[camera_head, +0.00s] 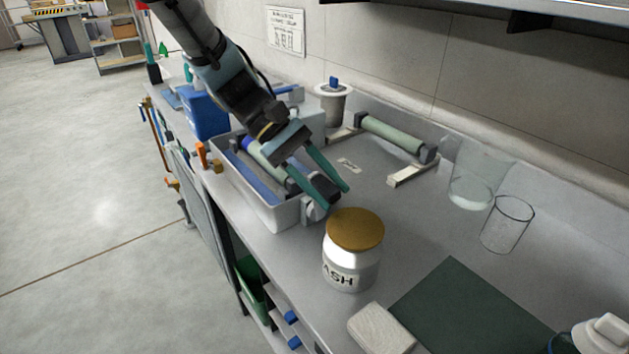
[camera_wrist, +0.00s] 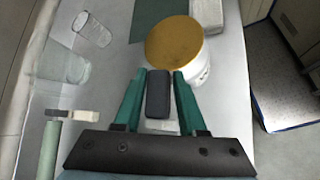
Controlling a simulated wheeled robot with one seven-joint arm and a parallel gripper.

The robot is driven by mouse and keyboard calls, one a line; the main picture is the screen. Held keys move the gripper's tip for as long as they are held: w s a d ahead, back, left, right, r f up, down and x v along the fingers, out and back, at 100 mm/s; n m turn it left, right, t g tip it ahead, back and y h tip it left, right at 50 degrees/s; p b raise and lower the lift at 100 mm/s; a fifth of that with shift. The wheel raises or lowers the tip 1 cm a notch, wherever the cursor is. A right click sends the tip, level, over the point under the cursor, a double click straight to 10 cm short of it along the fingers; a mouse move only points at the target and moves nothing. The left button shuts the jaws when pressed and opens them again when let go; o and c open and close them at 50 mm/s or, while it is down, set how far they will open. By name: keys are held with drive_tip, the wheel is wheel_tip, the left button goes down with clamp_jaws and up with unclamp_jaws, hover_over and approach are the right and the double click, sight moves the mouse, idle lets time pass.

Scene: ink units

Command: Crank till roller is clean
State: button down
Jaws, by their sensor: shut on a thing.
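The ink unit is a grey tray (camera_head: 277,214) on the bench, with a pale green roller (camera_head: 266,154) lying in it. Blue shows at the roller's far end, and a blue bar (camera_head: 252,173) runs along its front side. My arm and gripper cover part of the roller, so I cannot tell how much ink is on it. My gripper (camera_head: 336,198) is over the tray's near end, its green fingers shut on a dark crank handle (camera_head: 321,186). The handle also shows between the fingers in the wrist view (camera_wrist: 158,94).
A white jar with a brown lid (camera_head: 355,230) stands close in front of the tray. A second green roller (camera_head: 392,134) rests on supports behind. Two glass beakers (camera_head: 508,224) stand right. A dark green mat (camera_head: 466,309) and a pale block (camera_head: 381,330) lie nearer.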

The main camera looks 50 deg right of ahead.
drive_tip(key=s+d+f+n+t+y+p, duration=0.1)
drive_tip(key=s+d+y+p, duration=0.1)
drive_tip(key=d+p, duration=0.2)
drive_tip(key=d, duration=0.3)
drive_tip(key=shift+s+d+f+n+p, duration=0.25)
drive_tip(key=shift+d+f+n+p, duration=0.05)
drive_tip(key=shift+d+f, duration=0.1)
drive_tip(key=shift+f+y, duration=0.15)
drive_tip(key=shift+y, duration=0.15)
drive_tip(key=c, duration=0.7)
unclamp_jaws()
drive_tip(key=shift+d+f, duration=0.1)
drive_tip(key=shift+d, duration=0.05)
drive_tip(key=shift+o, duration=0.5)
drive_tip(key=shift+w, duration=0.1)
